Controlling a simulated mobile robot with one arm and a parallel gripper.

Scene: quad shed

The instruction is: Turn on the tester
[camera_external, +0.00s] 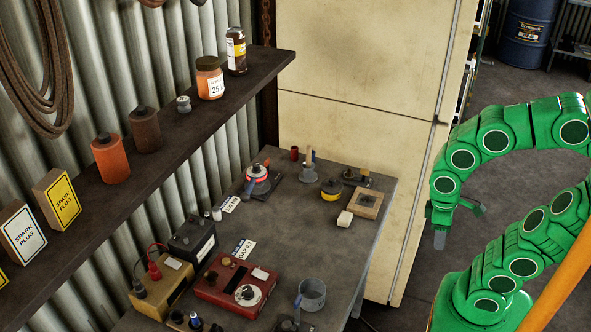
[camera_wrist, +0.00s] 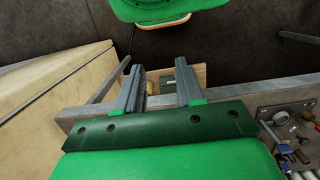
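A red box with a round white dial (camera_external: 237,284) sits on the near part of the workbench in the external view. Beside it on the left is a tan box (camera_external: 163,293) with red and black leads on top. No readable label marks either one as the tester, and I cannot tell whether either is on. My gripper (camera_external: 460,223) is open and empty, hanging to the right of the workbench, well away from both boxes. In the wrist view its two fingers (camera_wrist: 161,88) stand apart with nothing held between them.
The grey workbench (camera_external: 325,229) also holds a black battery (camera_external: 193,241), a grey cup (camera_external: 312,294) and several small parts. A dark shelf (camera_external: 188,122) with jars and cartons overhangs its left side. A cream cabinet (camera_external: 360,75) stands behind. Floor is clear between bench and arm.

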